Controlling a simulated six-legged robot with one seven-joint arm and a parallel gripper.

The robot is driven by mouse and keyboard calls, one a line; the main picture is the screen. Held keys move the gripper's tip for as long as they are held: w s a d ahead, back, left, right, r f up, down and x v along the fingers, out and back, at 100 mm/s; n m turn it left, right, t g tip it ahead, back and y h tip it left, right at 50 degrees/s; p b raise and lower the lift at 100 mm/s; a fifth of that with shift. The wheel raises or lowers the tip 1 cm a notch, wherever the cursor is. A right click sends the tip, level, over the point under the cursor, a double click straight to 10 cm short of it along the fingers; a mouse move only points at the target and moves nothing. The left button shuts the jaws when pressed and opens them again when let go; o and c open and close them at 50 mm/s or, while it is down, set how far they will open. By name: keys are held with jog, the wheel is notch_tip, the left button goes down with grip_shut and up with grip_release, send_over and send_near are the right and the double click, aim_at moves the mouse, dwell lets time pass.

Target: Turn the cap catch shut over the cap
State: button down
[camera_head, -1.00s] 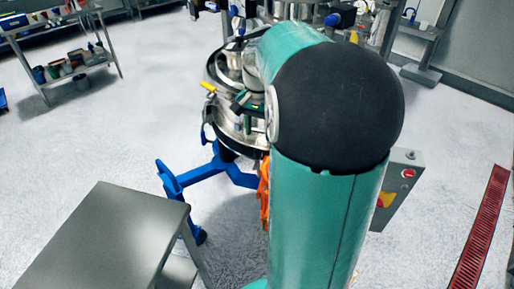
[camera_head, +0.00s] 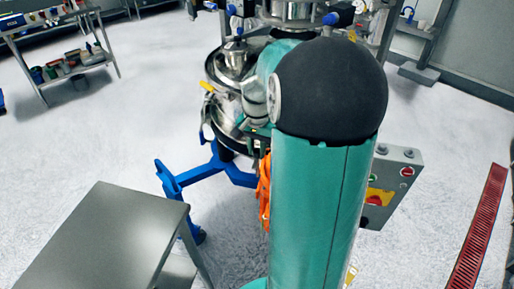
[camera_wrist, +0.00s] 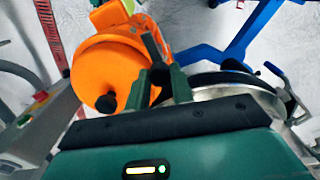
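The steel sifter (camera_head: 222,119) stands behind my arm in the head view, with a knobbed steel lid (camera_head: 236,60) on top. A small yellow-tipped handle (camera_head: 206,86) sticks out at its left side. I cannot pick out the cap or its catch for sure in either view. My gripper (camera_wrist: 157,62) shows in the wrist view, its dark fingers in front of an orange rounded housing (camera_wrist: 104,66) with a black knob. Whether they touch it, or how far apart they are, is unclear. The sifter's steel rim (camera_wrist: 235,91) is right of the fingers.
A grey steel table (camera_head: 105,240) stands at the front left, and a blue stand leg (camera_head: 200,172) spreads under the sifter. A grey control box (camera_head: 396,180) is at right, and a shelf cart (camera_head: 65,60) at the back left. Open floor lies between.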

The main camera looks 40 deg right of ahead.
jog(key=shift+n, duration=0.3)
jog(key=n, duration=0.3)
jog(key=shift+n, duration=0.3)
jog(key=n, duration=0.3)
jog(key=shift+n, duration=0.3)
jog(key=n, duration=0.3)
jog(key=shift+n, duration=2)
jog(key=c, duration=1.2)
grip_release()
jog(key=shift+r, duration=0.1)
